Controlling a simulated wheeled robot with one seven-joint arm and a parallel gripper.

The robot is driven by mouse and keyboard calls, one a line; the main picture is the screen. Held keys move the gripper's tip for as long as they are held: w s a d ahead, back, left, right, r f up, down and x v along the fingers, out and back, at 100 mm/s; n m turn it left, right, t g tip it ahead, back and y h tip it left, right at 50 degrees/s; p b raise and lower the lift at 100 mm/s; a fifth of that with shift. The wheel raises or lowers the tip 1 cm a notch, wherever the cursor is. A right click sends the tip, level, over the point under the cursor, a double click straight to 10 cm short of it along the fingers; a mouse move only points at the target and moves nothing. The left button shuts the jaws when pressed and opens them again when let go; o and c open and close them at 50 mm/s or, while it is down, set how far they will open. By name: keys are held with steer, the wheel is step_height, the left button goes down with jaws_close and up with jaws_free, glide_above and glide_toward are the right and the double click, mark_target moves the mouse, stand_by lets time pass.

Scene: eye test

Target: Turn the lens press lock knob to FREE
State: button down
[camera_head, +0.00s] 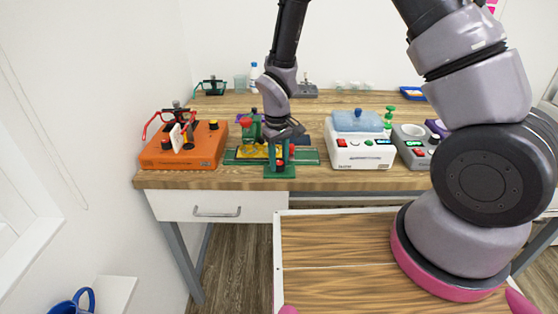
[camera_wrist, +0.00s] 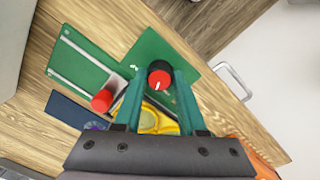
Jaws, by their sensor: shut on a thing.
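The lens press shows in the head view as a green device (camera_head: 250,132) with a flat green base plate (camera_head: 280,172) at the table's front edge. Its lock knob (camera_wrist: 159,74), red and black with a white pointer line, stands on the green plate (camera_wrist: 152,48) in the wrist view. My gripper (camera_wrist: 158,82) points down with its two teal fingers on either side of the knob, shut on it. Small white markings lie beside the knob, too small to read. In the head view my gripper (camera_head: 279,157) is over the front plate and partly hides the press.
A red cylindrical handle (camera_wrist: 102,101) and yellow rings (camera_wrist: 149,119) are close to my fingers. An orange device (camera_head: 182,154) stands left, a white device with a blue lid (camera_head: 358,151) right. A grey device (camera_head: 412,147) is farther right. Bare wood shows behind.

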mark_target(278, 163)
steer(key=shift+n, duration=1.7)
steer(key=shift+c, duration=2.4)
jaws_free()
step_height(278, 163, up, 11)
steer(key=shift+s, duration=0.15)
steer(key=shift+a, duration=0.1)
